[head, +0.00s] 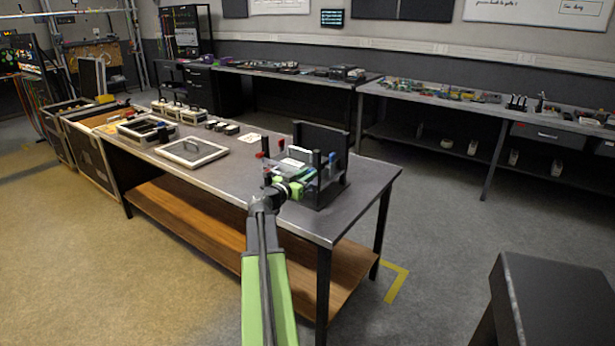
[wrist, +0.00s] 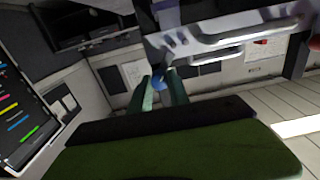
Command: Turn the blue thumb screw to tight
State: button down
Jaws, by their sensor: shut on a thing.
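A black fixture (head: 322,137) with upright posts stands near the right end of the metal workbench. My gripper (head: 304,180) reaches into its front left side in the head view. In the wrist view, the blue thumb screw (wrist: 158,82) sits between the tips of the two green fingers of my gripper (wrist: 161,84). The fingers are shut on it. The fingers hide part of the screw, and I cannot tell its turn angle. A blue piece (head: 332,158) also shows on the fixture's right side in the head view; I cannot tell whether it is the same screw.
Red knobs (head: 281,144) show by the fixture. A framed tray (head: 192,152) and several cases lie further left on the workbench (head: 235,182). A dark block (head: 545,300) stands at the lower right. The floor (head: 440,240) right of the bench is mostly clear.

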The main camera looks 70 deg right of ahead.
jog(key=shift+d, duration=0.1)
jog(key=shift+w+n, duration=0.15)
jog(key=shift+n, duration=3.75)
jog(key=c, duration=1.2)
grip_release()
jog(key=shift+d, duration=0.1)
jog(key=shift+c, duration=0.2)
